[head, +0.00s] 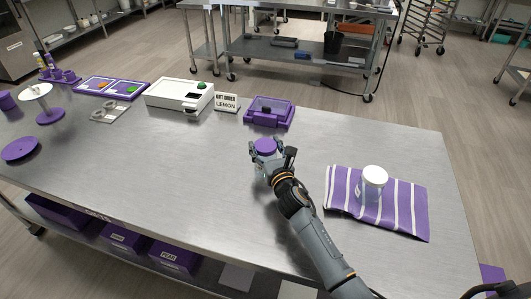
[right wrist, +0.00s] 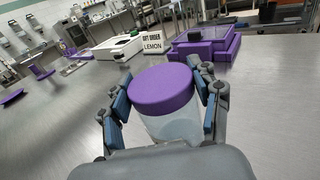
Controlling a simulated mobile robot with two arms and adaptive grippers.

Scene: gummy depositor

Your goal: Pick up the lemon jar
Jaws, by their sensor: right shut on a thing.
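A clear jar with a purple lid (head: 265,146) is between the fingers of my right gripper (head: 271,152), near the middle of the steel table. In the right wrist view the purple lid (right wrist: 162,90) and the clear body (right wrist: 172,128) show between the blue finger pads, which are shut on its sides. The jar looks nearly empty, and no flavour label on it can be read. I cannot tell whether its base touches the table. A second jar with a white lid (head: 375,177) stands on a purple striped towel (head: 405,212) to the right. My left gripper is not in view.
Behind the jar stand a sign reading "LEMON" (head: 227,104), a purple box device (head: 270,112) and a white machine (head: 180,96). Purple trays and stands are at the left. The table front left of my right arm is clear.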

